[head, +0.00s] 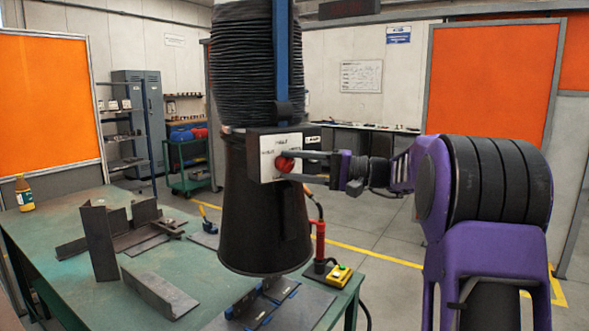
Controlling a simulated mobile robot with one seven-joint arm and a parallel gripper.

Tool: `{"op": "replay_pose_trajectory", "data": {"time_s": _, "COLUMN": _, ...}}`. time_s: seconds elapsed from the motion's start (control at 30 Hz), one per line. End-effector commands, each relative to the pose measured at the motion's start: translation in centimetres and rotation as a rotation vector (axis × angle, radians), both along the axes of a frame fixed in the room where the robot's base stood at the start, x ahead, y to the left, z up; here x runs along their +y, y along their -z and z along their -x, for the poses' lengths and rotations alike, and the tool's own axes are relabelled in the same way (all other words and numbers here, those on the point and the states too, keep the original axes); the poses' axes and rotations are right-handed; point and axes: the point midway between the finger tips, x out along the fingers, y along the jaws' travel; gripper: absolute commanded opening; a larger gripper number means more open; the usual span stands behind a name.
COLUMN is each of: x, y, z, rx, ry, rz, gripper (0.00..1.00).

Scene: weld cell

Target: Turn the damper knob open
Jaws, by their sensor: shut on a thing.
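The damper knob (285,163) is red and sits on a small box with a white label plate (268,158). The box is fixed to the side of a dark extraction hood (262,222) that hangs above the table. My gripper (290,166) reaches in from the right, its two fingers shut on the knob. The fingers cover part of the knob's right side. The lettering on the plate is too small to read surely, so the knob's setting cannot be told.
A ribbed black duct (243,70) rises above the hood. The green table (60,240) below carries metal angle pieces (100,243), a yellow bottle (24,194) and a yellow switch box (338,274). Orange screens (492,90) stand behind. The floor (390,245) between table and right screen looks clear.

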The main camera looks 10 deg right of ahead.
Motion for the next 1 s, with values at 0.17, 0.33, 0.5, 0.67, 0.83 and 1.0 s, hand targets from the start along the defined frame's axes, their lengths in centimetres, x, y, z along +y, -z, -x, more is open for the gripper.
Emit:
{"op": "replay_pose_trajectory", "data": {"time_s": 0.17, "x": 0.05, "y": -0.12, "z": -0.03, "rx": 0.005, "ry": 0.001, "rz": -0.026, "gripper": 0.00}}
{"op": "replay_pose_trajectory", "data": {"time_s": 0.33, "x": 0.08, "y": -0.16, "z": -0.03, "rx": 0.007, "ry": 0.000, "rz": -0.031, "gripper": 0.00}}
{"op": "replay_pose_trajectory", "data": {"time_s": 0.5, "x": 0.09, "y": -0.18, "z": -0.02, "rx": 0.007, "ry": 0.000, "rz": -0.031, "gripper": 0.00}}
{"op": "replay_pose_trajectory", "data": {"time_s": 0.67, "x": 0.09, "y": -0.17, "z": -0.02, "rx": 0.006, "ry": 0.000, "rz": -0.031, "gripper": 0.65}}
{"op": "replay_pose_trajectory", "data": {"time_s": 0.83, "x": 0.07, "y": -0.08, "z": -0.02, "rx": 0.008, "ry": 0.000, "rz": -0.029, "gripper": 0.78}}
{"op": "replay_pose_trajectory", "data": {"time_s": 1.0, "x": 0.02, "y": -0.02, "z": -0.01, "rx": 0.009, "ry": 0.000, "rz": -0.029, "gripper": 0.78}}
